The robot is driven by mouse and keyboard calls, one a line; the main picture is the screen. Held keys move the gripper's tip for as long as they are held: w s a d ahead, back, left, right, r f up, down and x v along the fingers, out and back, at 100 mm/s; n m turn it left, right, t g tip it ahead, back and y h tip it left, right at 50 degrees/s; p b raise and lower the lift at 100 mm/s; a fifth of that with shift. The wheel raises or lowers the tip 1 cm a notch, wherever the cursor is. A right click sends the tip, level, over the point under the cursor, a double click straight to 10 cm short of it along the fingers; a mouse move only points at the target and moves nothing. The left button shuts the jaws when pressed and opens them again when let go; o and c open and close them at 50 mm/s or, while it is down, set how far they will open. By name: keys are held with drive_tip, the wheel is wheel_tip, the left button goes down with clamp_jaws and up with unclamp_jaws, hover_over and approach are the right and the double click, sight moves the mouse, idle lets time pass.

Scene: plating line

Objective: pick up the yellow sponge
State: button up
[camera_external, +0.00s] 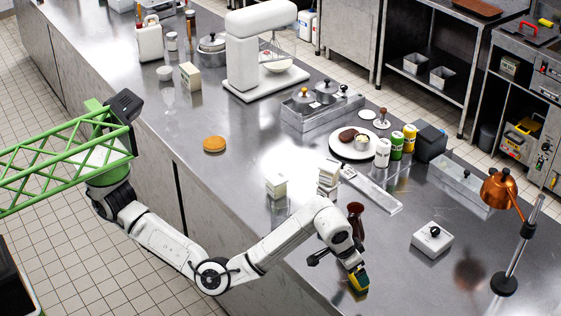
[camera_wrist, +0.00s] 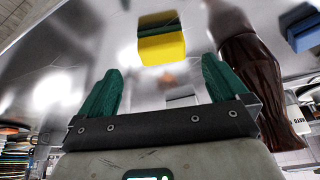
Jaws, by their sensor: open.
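The yellow sponge (camera_wrist: 163,48) shows in the wrist view as a yellow block with a dark green layer, on the shiny steel counter. It lies ahead of my gripper (camera_wrist: 160,73), roughly centred between the two dark green fingers. The fingers are spread apart with nothing between them. In the external view my gripper (camera_external: 353,268) points down near the counter's front edge, and the sponge (camera_external: 359,281) shows right at its fingertips, partly hidden by it. Whether the fingers touch the sponge cannot be told.
A dark brown, waisted object (camera_external: 356,218) stands close behind my gripper; it also shows in the wrist view (camera_wrist: 258,85), just right of the right finger. A white box with a black knob (camera_external: 432,240) and a copper lamp (camera_external: 499,188) stand to the right.

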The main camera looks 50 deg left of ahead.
drive_tip(key=shift+b+x, duration=0.4)
drive_tip(key=shift+x, duration=3)
drive_tip(key=shift+w+a, duration=0.15)
drive_tip(key=shift+w, duration=0.05)
drive_tip(key=shift+c, duration=0.3)
drive_tip(key=c, duration=1)
drive_tip(key=shift+r, duration=0.15)
